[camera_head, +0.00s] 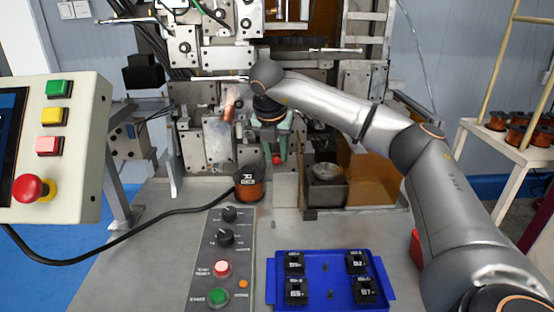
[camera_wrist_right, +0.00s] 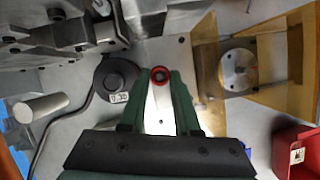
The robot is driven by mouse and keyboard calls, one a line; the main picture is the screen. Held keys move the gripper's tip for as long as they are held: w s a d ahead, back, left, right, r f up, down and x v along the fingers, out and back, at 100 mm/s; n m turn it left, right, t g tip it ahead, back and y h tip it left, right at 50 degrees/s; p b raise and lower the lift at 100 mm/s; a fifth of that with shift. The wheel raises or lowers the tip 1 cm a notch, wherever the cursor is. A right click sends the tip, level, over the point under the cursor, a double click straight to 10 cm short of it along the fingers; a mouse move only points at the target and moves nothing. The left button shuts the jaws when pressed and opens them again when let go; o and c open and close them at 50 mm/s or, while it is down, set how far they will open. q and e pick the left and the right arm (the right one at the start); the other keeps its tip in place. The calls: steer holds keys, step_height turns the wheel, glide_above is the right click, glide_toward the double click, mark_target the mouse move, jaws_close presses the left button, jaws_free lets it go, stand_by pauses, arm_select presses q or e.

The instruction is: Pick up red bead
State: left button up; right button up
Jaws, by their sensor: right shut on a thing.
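The red bead (camera_head: 277,159) shows as a small red spot at the lower tip of my right gripper (camera_head: 276,155) in the head view. In the right wrist view the red bead (camera_wrist_right: 160,75) is a small ring between the ends of the two green fingers (camera_wrist_right: 160,80). My right gripper is shut on it and holds it above the machine's grey base. My left gripper is in neither view.
A copper wire spool (camera_head: 249,184) stands left of the gripper. A round metal part (camera_head: 327,172) sits on a block to its right. A blue tray (camera_head: 328,262) with several black parts and a button panel (camera_head: 222,265) lie in front. A control box (camera_head: 50,150) stands left.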

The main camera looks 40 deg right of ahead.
jaws_close()
steer(key=shift+r, duration=0.1)
steer(key=shift+r, duration=0.65)
steer(key=s+a+r+p, duration=0.2)
steer(key=s+a+r, duration=0.7)
steer(key=a+r, duration=0.1)
steer(key=shift+v, duration=0.8)
